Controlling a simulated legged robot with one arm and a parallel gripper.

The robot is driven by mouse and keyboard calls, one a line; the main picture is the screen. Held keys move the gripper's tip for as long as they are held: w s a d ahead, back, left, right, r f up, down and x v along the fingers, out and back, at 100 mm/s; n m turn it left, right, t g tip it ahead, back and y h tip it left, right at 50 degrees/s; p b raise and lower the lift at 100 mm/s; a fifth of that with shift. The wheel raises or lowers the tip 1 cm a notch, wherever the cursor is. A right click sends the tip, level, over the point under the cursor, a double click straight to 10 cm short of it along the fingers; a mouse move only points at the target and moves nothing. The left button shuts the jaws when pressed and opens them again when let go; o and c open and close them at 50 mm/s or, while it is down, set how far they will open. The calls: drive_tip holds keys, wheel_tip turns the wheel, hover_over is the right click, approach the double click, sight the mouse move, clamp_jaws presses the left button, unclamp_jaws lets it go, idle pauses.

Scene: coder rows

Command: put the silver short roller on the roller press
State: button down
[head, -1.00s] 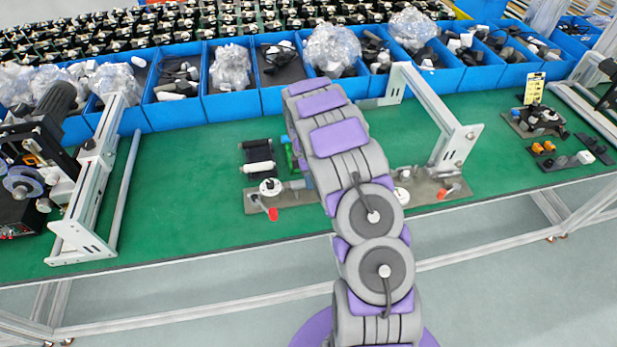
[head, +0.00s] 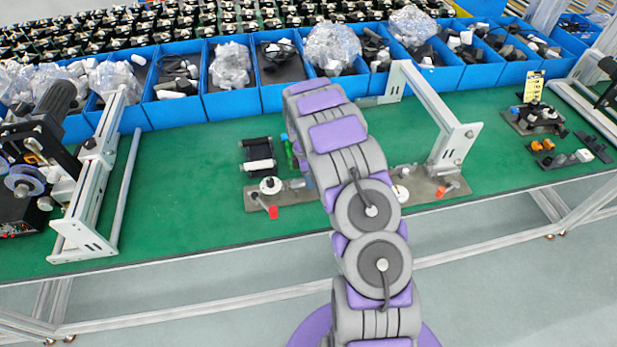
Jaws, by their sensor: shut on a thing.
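The roller press is probably the low grey metal plate (head: 252,200) in the middle of the green table, with a white round wheel (head: 270,185) and a red knob (head: 273,212) at its left end. My arm crosses in front of its middle, and a second white wheel (head: 400,193) shows to the right of the arm. My gripper is hidden behind my own arm, so its fingers do not show. I cannot make out the silver short roller for certain. A small grey piece (head: 304,184) shows at the arm's left edge above the plate.
Black and white rollers (head: 258,165) lie behind the plate, beside a green piece (head: 289,150). A white metal frame (head: 455,145) stands to the right. A long grey rod (head: 128,185) and another frame (head: 92,190) are left. Blue bins (head: 232,105) line the back. The left-middle table is clear.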

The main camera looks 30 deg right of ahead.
drive_tip(key=c, duration=0.8)
unclamp_jaws()
drive_tip(key=shift+f, duration=0.1)
drive_tip(key=shift+o, duration=0.2)
drive_tip(key=w+r+p, duration=0.2)
drive_tip(key=w+r, duration=0.1)
drive_tip(key=r, duration=1.4)
drive_tip(key=shift+w, duration=0.2)
drive_tip(key=shift+a, duration=0.1)
